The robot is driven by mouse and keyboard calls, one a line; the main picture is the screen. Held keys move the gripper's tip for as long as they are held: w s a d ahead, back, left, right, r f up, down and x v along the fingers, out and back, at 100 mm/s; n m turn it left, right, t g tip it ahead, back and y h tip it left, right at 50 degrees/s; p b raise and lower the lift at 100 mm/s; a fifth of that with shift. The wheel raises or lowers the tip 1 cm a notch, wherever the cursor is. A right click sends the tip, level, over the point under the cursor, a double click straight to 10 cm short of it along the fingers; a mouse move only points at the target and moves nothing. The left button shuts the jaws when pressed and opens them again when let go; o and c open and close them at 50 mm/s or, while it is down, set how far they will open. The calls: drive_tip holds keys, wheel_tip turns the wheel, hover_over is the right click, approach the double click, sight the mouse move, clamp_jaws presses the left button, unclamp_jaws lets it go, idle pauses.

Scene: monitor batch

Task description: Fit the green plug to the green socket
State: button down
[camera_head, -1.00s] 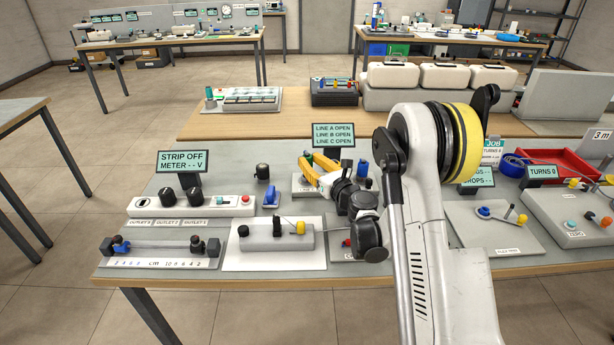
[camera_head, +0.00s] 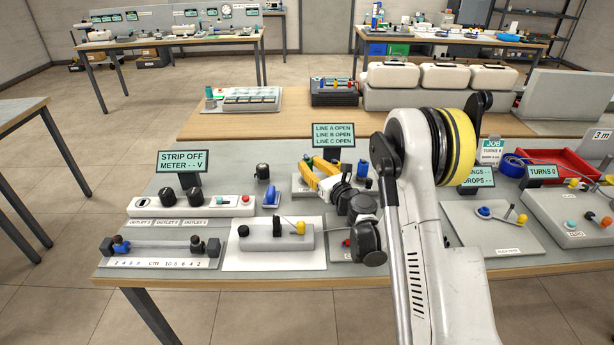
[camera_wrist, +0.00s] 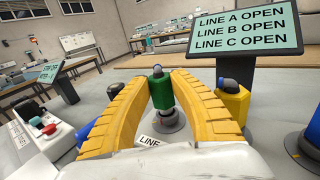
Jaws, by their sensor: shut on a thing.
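The green plug (camera_wrist: 158,92), with a dark cap, is between the yellow fingertips of my gripper (camera_wrist: 161,80) in the wrist view. My gripper is shut on it and holds it roughly upright. A grey round socket base (camera_wrist: 171,121) shows below the plug, partly behind the fingers. I cannot tell whether the plug is in it or just above it, and no green marking on the base is clear. In the head view my gripper (camera_head: 317,167) is over the panel in front of the line sign, and the plug is not clearly visible there.
The sign (camera_wrist: 238,36) reads LINE A, B and C OPEN. A yellow connector (camera_wrist: 233,103) stands close to the right finger, with a blue one (camera_wrist: 312,142) farther right. A switch strip (camera_head: 190,207) lies left of the panel in the head view.

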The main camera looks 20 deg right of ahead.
drive_tip(key=shift+f, duration=0.7)
idle(0.5)
drive_tip(key=c, duration=1.1)
unclamp_jaws()
drive_tip(key=shift+c, duration=0.2)
wheel_tip(320, 180, up, 11)
drive_tip(key=n, duration=0.1)
drive_tip(key=s+a+r+n+g+y, duration=0.1)
drive_tip(key=s+a+r+n+g, duration=0.2)
drive_tip(key=s+a+n, duration=0.3)
drive_tip(key=s+a+r+n+g, duration=0.2)
drive_tip(key=s+a+r+n, duration=0.15)
drive_tip(key=s+n, duration=0.5)
drive_tip(key=s+d+f+n+g+h, duration=0.1)
drive_tip(key=s+f+n+h, duration=0.1)
drive_tip(key=s+n, duration=0.3)
drive_tip(key=s+d+f+n+g+h, duration=0.2)
drive_tip(key=s+n, duration=0.4)
drive_tip(key=s, duration=0.7)
drive_tip(key=s+d+f+n+g+h, duration=0.2)
drive_tip(key=s+n, duration=0.4)
drive_tip(key=s, duration=0.3)
drive_tip(key=shift+f, duration=0.6)
